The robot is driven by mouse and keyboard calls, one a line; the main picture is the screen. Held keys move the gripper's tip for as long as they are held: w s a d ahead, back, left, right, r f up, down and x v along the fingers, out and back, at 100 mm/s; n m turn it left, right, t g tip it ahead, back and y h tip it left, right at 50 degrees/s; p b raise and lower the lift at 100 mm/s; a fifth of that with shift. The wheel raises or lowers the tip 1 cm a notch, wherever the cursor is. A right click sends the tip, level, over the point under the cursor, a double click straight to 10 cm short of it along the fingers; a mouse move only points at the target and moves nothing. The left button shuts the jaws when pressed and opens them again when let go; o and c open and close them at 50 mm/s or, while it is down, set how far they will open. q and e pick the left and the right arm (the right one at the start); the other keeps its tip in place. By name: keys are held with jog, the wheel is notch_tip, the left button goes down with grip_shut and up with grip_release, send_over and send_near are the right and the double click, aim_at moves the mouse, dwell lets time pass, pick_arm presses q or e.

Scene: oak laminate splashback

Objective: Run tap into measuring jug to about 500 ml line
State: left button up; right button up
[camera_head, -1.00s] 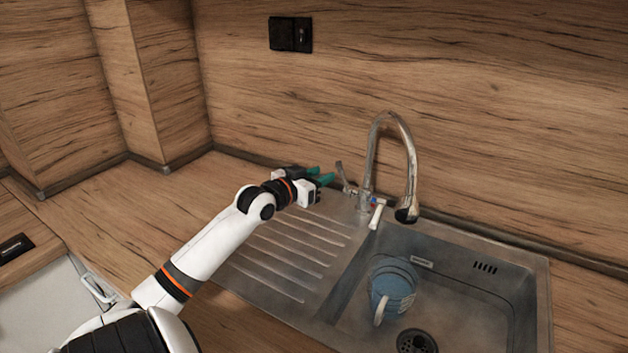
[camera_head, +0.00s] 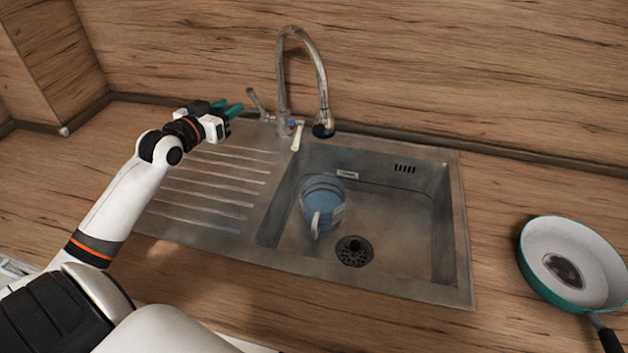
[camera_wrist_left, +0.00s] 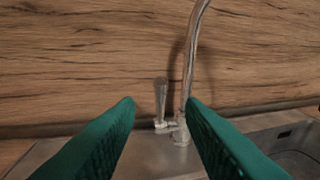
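The measuring jug (camera_head: 322,200) is blue and stands in the sink basin below the tap, its handle toward me. Its fill level and markings cannot be read. The chrome tap (camera_head: 321,88) has a tall curved spout ending above the basin. One lever (camera_head: 257,103) stands at its left and a white-tipped lever (camera_head: 297,136) points forward. My left gripper (camera_head: 232,108) has teal fingers, open and empty, just left of the tap. In the left wrist view, the left lever (camera_wrist_left: 161,98) and tap pipe (camera_wrist_left: 189,70) show beyond and between the parted fingers. My right gripper is not in view.
The steel sink (camera_head: 455,230) has a ribbed drainer (camera_head: 215,180) on its left and a drain (camera_head: 354,251) in the basin. A teal-rimmed pan (camera_head: 548,236) lies on the worktop at right. The wooden splashback rises close behind the tap.

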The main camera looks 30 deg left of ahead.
aim_at(261, 106)
pick_arm(q)
jog(key=shift+t, duration=0.7)
jog(key=w, duration=0.4)
jog(key=w+f, duration=0.1)
jog(key=w, duration=0.3)
jog(key=w+a+f, duration=0.1)
jog(key=w, duration=0.3)
jog(key=shift+w+a, duration=0.1)
grip_shut()
